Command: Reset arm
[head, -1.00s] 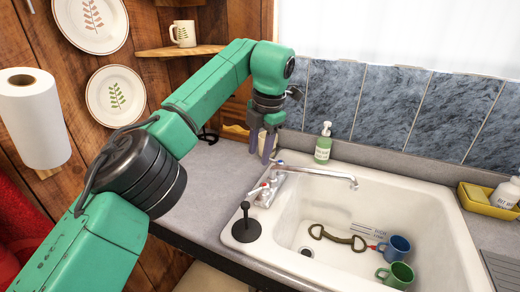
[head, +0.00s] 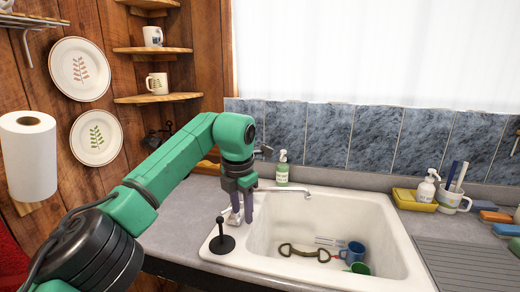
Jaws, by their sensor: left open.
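My left arm reaches in from the lower left. My left gripper (head: 241,208) points down with its fingers apart and nothing seen between them. It is at the left rim of the white sink (head: 375,212), in front of the tap (head: 290,191) and just behind the black plunger-like stopper (head: 222,240). In the sink lie a brown bit-like piece (head: 300,252), a blue mug (head: 353,252) and a green mug (head: 358,268), partly cut off by the sink's front rim. My right gripper is not in view.
A green soap bottle (head: 282,173) stands behind the sink. A yellow tray (head: 408,200), a white spray bottle (head: 426,188) and a mug with brushes (head: 452,200) stand at the right. A paper towel roll (head: 29,160) and plates (head: 79,69) are on the left wall.

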